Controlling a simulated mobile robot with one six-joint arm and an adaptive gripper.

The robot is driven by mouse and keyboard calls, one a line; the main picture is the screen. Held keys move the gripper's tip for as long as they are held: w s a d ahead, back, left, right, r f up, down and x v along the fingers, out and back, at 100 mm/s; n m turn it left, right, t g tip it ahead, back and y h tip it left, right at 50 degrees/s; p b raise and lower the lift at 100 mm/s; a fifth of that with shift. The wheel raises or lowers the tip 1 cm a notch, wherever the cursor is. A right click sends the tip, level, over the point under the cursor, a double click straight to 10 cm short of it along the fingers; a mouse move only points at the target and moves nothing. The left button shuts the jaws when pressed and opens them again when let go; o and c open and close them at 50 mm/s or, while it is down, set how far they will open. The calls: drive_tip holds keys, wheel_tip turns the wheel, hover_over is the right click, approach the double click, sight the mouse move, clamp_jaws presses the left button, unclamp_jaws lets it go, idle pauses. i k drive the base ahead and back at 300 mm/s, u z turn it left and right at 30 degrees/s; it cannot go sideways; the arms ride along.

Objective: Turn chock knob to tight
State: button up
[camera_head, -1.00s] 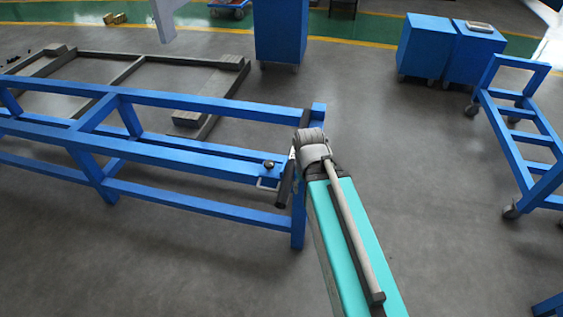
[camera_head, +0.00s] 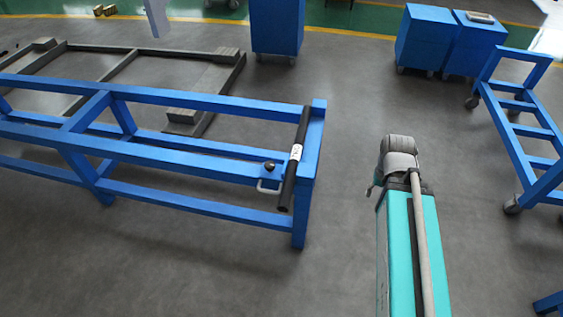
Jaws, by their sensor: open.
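A small black knob (camera_head: 269,167) sits on the blue rail near the right end of the blue frame (camera_head: 180,146). I take it for the chock knob, but its markings are too small to read. A small metal loop (camera_head: 267,188) is just below it. A black bar (camera_head: 286,190) with a white label leans across the frame's end post, close to the right of the knob. My teal arm stands to the right, apart from the frame. My gripper cannot be made out; the arm's own links hide it or it is outside the view.
Blue cabinets (camera_head: 425,38) stand at the back right, and another blue cabinet (camera_head: 276,25) at the back middle. A blue wheeled cart (camera_head: 525,125) is at the right edge. A grey metal frame (camera_head: 190,120) lies on the floor behind the blue frame.

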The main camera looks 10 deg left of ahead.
sight(270, 167)
drive_tip(key=z, duration=0.3)
drive_tip(key=k, duration=1.05)
drive_tip(key=u, duration=0.9)
drive_tip(key=i, duration=0.95)
